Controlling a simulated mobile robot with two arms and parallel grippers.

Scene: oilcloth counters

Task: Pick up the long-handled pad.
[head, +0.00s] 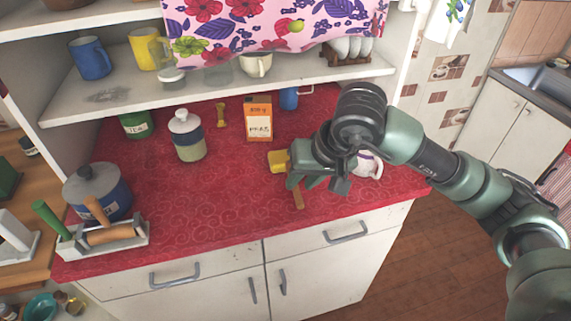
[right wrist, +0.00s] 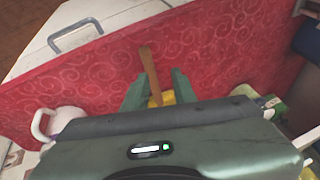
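The long-handled pad lies on the red counter, with a yellow head (head: 279,160) and a brown handle (head: 298,199) pointing to the counter's front edge. My right gripper (head: 314,184) is over its middle and hides part of it. In the right wrist view the pad's handle (right wrist: 150,68) shows between the two spread fingers of the right gripper (right wrist: 158,85), with some yellow behind the gripper body. The fingers look apart from the handle; their exact height above it is hard to tell. My left gripper is not in view.
An orange box (head: 258,120) stands behind the pad, and a white jug (head: 369,164) stands close to the right of my gripper. A lidded jar (head: 187,136), a pot (head: 98,192) and a caddy (head: 105,238) are to the left. A shelf (head: 225,86) overhangs the back. The middle front is clear.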

